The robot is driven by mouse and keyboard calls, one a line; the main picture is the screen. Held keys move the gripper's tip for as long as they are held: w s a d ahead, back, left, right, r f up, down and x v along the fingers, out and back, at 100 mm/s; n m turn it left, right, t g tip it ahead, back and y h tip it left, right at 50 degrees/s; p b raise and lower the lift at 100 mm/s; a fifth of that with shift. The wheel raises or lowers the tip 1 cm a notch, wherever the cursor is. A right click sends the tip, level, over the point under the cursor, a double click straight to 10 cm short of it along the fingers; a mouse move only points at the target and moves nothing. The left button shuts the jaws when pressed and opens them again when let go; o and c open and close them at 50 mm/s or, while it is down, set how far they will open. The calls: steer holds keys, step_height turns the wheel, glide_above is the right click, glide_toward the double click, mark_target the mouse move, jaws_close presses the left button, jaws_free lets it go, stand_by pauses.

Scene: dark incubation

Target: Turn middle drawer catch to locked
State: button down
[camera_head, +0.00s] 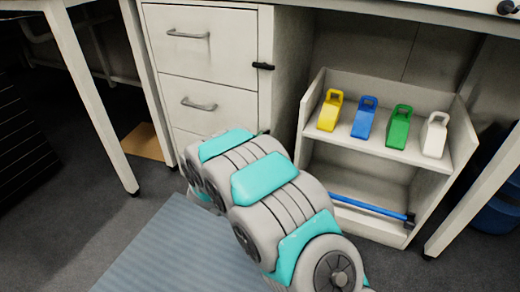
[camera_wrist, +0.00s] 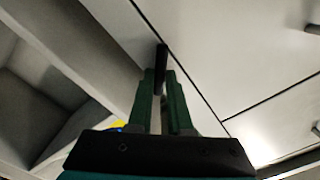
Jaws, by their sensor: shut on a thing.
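The white drawer unit (camera_head: 205,60) stands left of centre in the head view, with the middle drawer (camera_head: 205,103) partly behind my arm. In the wrist view a dark catch (camera_wrist: 161,56) lies along the drawer's side edge, between the tips of my gripper (camera_wrist: 160,80). The green fingers are shut on this catch. In the head view my arm hides the gripper and nearly all of the middle catch. The catch's exact turn is hard to tell. The top drawer's black catch (camera_head: 263,66) lies crosswise over the edge of its drawer.
To the right, a low shelf unit (camera_head: 313,100) holds yellow (camera_head: 330,112), blue (camera_head: 364,118), green (camera_head: 399,128) and white (camera_head: 435,136) containers. A blue bar (camera_head: 368,207) lies below them. A blue-grey mat (camera_head: 170,250) covers the floor in front. Table legs (camera_head: 95,110) stand on both sides.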

steer(key=shift+d+f+m+b, duration=0.1)
steer(key=shift+m+b, duration=0.75)
steer(key=shift+m, duration=1.45)
steer(key=shift+f+m+b, duration=0.1)
steer(key=shift+m+b, duration=0.7)
steer(key=shift+m, duration=1.5)
steer(key=c, duration=0.8)
jaws_free()
steer(key=shift+c, duration=0.2)
steer(key=v, duration=0.8)
steer(key=shift+p, duration=0.4)
